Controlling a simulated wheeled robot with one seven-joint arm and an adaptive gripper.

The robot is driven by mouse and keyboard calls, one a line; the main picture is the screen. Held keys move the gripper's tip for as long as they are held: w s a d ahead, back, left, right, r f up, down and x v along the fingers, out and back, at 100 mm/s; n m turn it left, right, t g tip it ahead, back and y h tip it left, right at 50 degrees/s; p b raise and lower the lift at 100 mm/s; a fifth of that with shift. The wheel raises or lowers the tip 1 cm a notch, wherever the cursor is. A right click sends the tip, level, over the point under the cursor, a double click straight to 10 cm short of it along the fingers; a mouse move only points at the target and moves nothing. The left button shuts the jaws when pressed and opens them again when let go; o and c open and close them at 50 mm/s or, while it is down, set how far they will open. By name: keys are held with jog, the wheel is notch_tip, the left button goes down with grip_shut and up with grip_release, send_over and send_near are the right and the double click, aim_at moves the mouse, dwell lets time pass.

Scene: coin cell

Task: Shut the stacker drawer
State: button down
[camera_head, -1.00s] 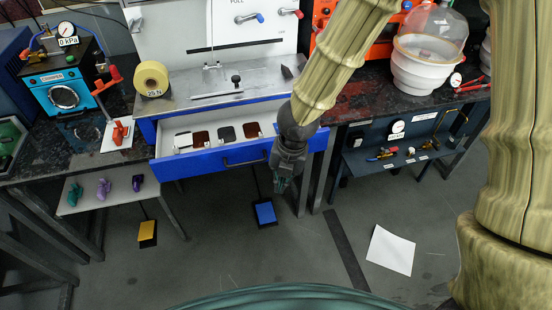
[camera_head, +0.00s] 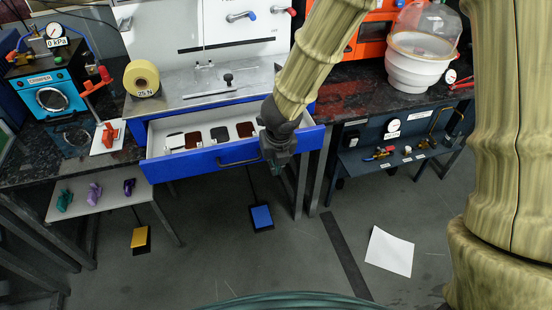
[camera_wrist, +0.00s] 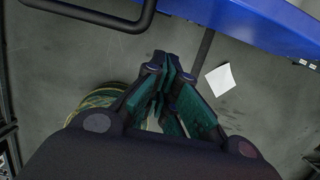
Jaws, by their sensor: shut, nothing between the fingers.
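The stacker drawer (camera_head: 195,164) has a blue front with a dark bar handle (camera_head: 238,162) and stands open below the metal-topped stacker bench. White, brown and dark pieces lie inside it. My gripper (camera_head: 279,172) is in front of the drawer's right part, to the right of the handle, with its fingers pointing down. In the wrist view my gripper (camera_wrist: 172,62) has its green-padded fingers shut with nothing between them. There the blue drawer front (camera_wrist: 245,22) and the handle (camera_wrist: 95,15) show at the top, apart from the fingertips. Whether the gripper touches the front is unclear.
A yellow pedal (camera_head: 140,237) and a blue pedal (camera_head: 262,217) are on the floor under the bench. A low shelf (camera_head: 100,198) with several small clamps is at left. A white sheet (camera_head: 389,251) lies on open floor at right.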

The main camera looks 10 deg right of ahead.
jog(key=shift+w+f+p, duration=0.25)
jog(key=shift+w+p, duration=0.05)
jog(key=shift+w, duration=0.45)
jog(key=shift+w+f+p, duration=0.25)
jog(key=shift+w+p, duration=0.05)
jog(key=shift+w, duration=0.4)
jog(key=shift+w+f+p, duration=0.25)
jog(key=shift+w+p, duration=0.05)
jog(key=shift+w, duration=0.45)
jog(key=shift+w, duration=0.1)
